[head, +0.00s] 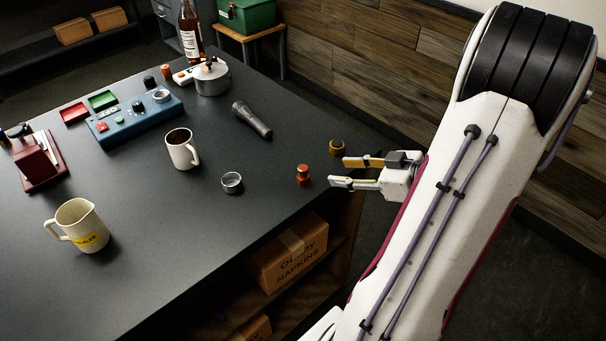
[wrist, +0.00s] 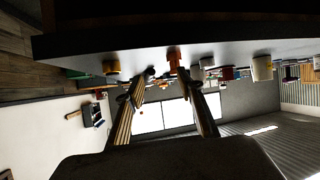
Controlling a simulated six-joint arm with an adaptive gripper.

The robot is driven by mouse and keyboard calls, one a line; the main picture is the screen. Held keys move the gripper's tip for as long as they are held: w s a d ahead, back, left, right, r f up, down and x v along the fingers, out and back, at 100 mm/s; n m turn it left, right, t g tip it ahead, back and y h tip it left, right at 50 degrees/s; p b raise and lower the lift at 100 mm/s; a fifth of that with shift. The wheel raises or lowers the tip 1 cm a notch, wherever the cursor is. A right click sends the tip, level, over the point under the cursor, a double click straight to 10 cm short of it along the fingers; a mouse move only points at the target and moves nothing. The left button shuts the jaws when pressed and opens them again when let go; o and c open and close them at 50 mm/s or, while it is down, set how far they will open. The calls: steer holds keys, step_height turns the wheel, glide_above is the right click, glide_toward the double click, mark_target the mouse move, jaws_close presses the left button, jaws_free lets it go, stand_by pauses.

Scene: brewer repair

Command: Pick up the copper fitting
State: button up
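The copper fitting (head: 303,175), a small orange-brown stepped piece, stands upright near the right edge of the dark table. My gripper (head: 338,171) is to its right at the table's edge, with its two fingers apart and pointing at it. Nothing is between the fingers, and a gap separates the fingertips from the fitting. In the wrist view, which is upside down, the fitting (wrist: 174,56) shows ahead, near the right fingertip of my gripper (wrist: 166,73).
A brass-coloured ring (head: 337,148) stands close behind the upper finger. A small metal cup (head: 232,183), a white mug (head: 182,149) and a black flashlight (head: 252,119) are farther left. A cream pitcher (head: 80,226) stands at the front left. The table between pitcher and cup is clear.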

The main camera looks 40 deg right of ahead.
mark_target(304, 168)
steer(key=shift+w+a+r+t+y, duration=0.15)
steer(key=shift+a+r+y, duration=0.15)
steer(key=shift+a+r, duration=0.2)
steer(key=shift+w+a+r+t+y, duration=0.15)
steer(key=shift+a+r+y, duration=0.15)
steer(key=shift+a+r, duration=0.2)
steer(key=shift+x, duration=1.25)
steer(key=shift+f, duration=0.1)
steer(key=shift+a, duration=0.1)
steer(key=shift+a+x, duration=0.2)
steer(key=shift+x, duration=0.6)
steer(key=shift+a+x, duration=0.15)
steer(key=shift+x, duration=1.45)
